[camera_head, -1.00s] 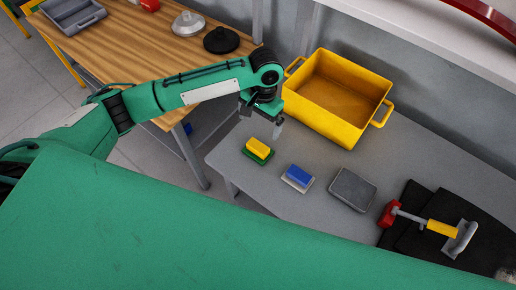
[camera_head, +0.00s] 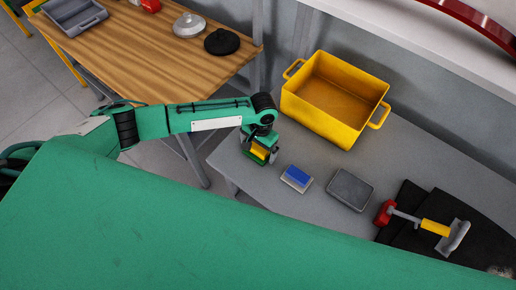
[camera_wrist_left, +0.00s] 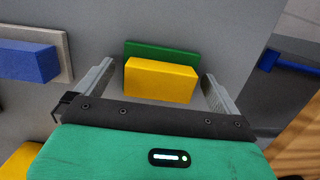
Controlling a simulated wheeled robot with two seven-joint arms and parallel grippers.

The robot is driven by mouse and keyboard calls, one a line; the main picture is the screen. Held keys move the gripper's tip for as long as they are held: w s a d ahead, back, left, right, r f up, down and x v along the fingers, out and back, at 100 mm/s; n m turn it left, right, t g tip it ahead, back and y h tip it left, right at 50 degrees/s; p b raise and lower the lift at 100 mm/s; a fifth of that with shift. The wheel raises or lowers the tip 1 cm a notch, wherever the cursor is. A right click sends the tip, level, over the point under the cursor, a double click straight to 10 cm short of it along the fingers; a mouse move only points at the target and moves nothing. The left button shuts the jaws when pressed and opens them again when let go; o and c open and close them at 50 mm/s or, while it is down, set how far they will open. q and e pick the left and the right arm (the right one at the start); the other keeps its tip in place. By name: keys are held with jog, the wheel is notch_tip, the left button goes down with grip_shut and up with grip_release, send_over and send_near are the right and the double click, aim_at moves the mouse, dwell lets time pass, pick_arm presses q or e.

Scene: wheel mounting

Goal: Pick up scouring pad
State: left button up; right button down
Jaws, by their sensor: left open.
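A scouring pad with a yellow block on a green base (camera_head: 258,152) lies on the grey table near its left edge. In the left wrist view the yellow block (camera_wrist_left: 161,81) and the green base (camera_wrist_left: 170,51) show between my fingers. My left gripper (camera_head: 260,148) is open and right over this pad, with one finger on each side of the yellow block. I cannot tell whether the fingers touch it. A second pad, blue on a light grey base (camera_head: 297,177), lies to the right, and also shows in the left wrist view (camera_wrist_left: 28,61). My right gripper is not in view.
A yellow bin (camera_head: 335,100) stands behind the pads. A wooden table (camera_head: 150,45) with lids stands at the back left.

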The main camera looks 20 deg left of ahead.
aim_at(258, 147)
pick_arm(q)
jog(key=shift+c, duration=0.2)
jog(key=c, duration=0.9)
jog(key=shift+r+b, duration=1.35)
jog(key=shift+r, duration=8.65)
